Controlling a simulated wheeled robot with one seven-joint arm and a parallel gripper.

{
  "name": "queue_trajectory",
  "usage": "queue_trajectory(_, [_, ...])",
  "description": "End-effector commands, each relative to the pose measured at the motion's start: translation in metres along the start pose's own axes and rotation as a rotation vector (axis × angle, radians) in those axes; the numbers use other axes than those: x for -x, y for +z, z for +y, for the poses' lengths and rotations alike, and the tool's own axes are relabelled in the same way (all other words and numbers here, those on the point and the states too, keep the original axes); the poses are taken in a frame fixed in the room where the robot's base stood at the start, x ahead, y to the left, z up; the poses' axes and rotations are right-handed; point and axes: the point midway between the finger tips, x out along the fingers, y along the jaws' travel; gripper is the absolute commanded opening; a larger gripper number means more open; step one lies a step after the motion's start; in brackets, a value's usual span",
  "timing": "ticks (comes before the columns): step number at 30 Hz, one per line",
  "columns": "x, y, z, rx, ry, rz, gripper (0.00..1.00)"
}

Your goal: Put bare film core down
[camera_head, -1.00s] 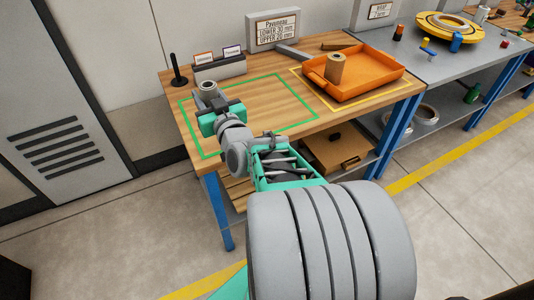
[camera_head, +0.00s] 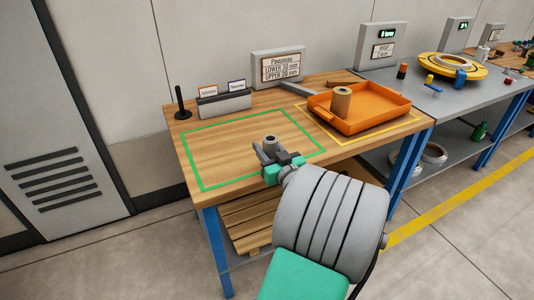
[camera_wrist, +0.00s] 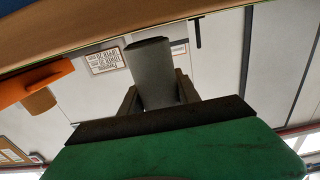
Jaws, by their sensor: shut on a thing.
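The bare film core is a short grey tube (camera_head: 270,140) with a hole in its top, held upright or nearly so. My gripper (camera_head: 268,149) is shut around it, at the front right part of the green outlined area (camera_head: 191,162) on the wooden table (camera_head: 240,145). I cannot tell whether the core touches the table top. In the wrist view the grey core (camera_wrist: 150,72) stands between my two dark fingers (camera_wrist: 154,90). Its gripped part is partly hidden by my gripper body.
An orange tray (camera_head: 382,122) with a brown roll (camera_head: 341,102) stands in the yellow outline at right. A black post (camera_head: 181,100), a label holder (camera_head: 223,103) and a sign (camera_head: 279,67) line the back. The left of the green area is clear.

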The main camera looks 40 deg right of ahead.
Motion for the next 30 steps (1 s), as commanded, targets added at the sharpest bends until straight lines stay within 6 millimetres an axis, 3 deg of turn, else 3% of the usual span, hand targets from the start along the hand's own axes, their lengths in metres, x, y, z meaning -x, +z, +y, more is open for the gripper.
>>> queue_trajectory(1, [-0.0001, 0.0092, 0.0000, -0.003, 0.000, 0.001, 0.00])
queue_trajectory(12, [-0.0002, 0.0126, -0.0002, 0.001, 0.000, 0.002, 0.00])
queue_trajectory(13, [-0.0002, 0.0110, -0.0002, 0.001, 0.000, 0.002, 0.41])
queue_trajectory(20, [-0.0002, 0.0107, -0.0002, 0.001, 0.000, 0.001, 0.60])
queue_trajectory(30, [0.0015, 0.0069, 0.0003, 0.001, 0.002, 0.001, 0.60])
